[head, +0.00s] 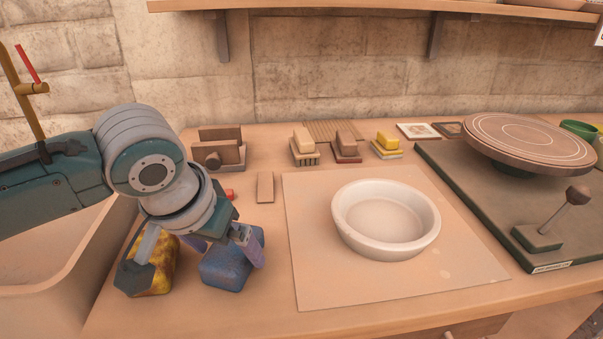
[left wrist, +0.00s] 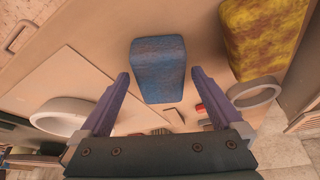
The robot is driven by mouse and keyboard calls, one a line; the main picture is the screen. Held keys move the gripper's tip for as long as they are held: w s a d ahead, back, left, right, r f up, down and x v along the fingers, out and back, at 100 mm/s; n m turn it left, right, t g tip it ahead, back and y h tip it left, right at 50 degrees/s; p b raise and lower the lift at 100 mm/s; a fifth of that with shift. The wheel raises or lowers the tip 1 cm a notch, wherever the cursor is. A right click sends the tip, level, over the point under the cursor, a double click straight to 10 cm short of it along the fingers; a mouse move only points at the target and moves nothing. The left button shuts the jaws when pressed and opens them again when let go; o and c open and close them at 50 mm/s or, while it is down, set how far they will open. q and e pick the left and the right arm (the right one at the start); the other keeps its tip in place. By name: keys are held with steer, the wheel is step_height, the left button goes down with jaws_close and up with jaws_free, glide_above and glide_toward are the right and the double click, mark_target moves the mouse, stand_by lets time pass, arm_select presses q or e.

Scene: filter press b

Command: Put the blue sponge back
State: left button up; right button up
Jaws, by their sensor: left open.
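The blue sponge (head: 222,273) lies on the table near its front left, beside a mottled yellow sponge (head: 160,265). My left gripper (head: 226,252) is open just above and behind the blue sponge, its purple fingers to either side of it. In the left wrist view the blue sponge (left wrist: 159,65) shows ahead of and between the spread fingertips (left wrist: 160,76), with gaps on both sides. I cannot tell how far the fingers reach down beside it. The yellow sponge (left wrist: 265,38) is to the right there. My right gripper is not in view.
A white bowl (head: 345,222) stands on a pale board (head: 318,290) to the right. Several small blocks on racks (head: 305,155) line the back. A turntable (head: 530,140) is at the far right. A basin (head: 60,265) borders the table on the left.

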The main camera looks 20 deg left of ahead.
arm_select(q)
steer(key=a+p+v, duration=0.1)
steer(key=p+v, duration=0.2)
steer(key=v, duration=0.7)
steer(key=s+d+f+m, duration=0.1)
steer(key=s+d+m, duration=0.1)
steer(key=s, duration=0.5)
steer(key=s+d+f+m, duration=0.1)
steer(key=s+d, duration=0.3)
steer(key=s, duration=0.4)
steer(key=shift+s+m+g+h, duration=0.2)
steer(key=shift+m+g+h, duration=0.2)
steer(key=shift+d, duration=0.2)
step_height(320, 180, up, 44)
steer(key=p, duration=4.4)
steer(key=shift+r, duration=0.2)
